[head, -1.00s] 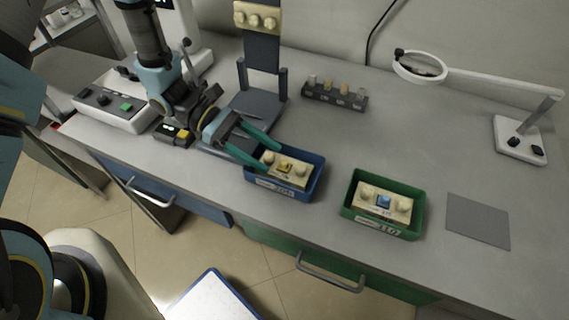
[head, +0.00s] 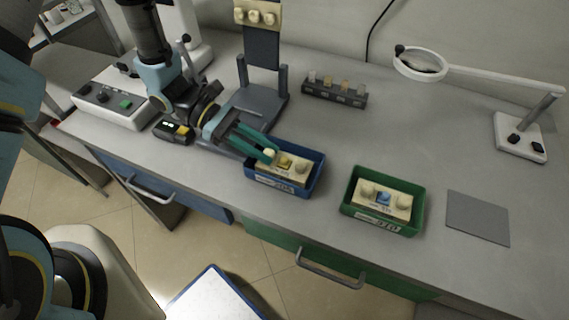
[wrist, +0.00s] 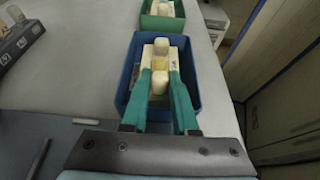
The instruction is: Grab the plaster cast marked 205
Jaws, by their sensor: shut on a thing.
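The plaster cast (head: 291,168) is a cream block with rounded pale knobs and a yellow piece at its middle. It lies in a blue tray (head: 318,184) whose front label seems to read 205. My gripper (head: 271,155) reaches in from the left with teal fingers shut on the cast's near knob. In the wrist view, the fingers of my gripper (wrist: 159,88) close on either side of that knob, and the cast (wrist: 161,62) extends beyond them inside the blue tray (wrist: 131,61). The cast still sits within the tray walls.
A green tray (head: 347,207), labelled about 210, holds a similar cast (head: 383,198) with a blue piece. A grey stand (head: 262,85), a small rack of samples (head: 335,92) and a magnifier lamp (head: 519,137) stand behind. A flat grey mat (head: 478,217) lies right.

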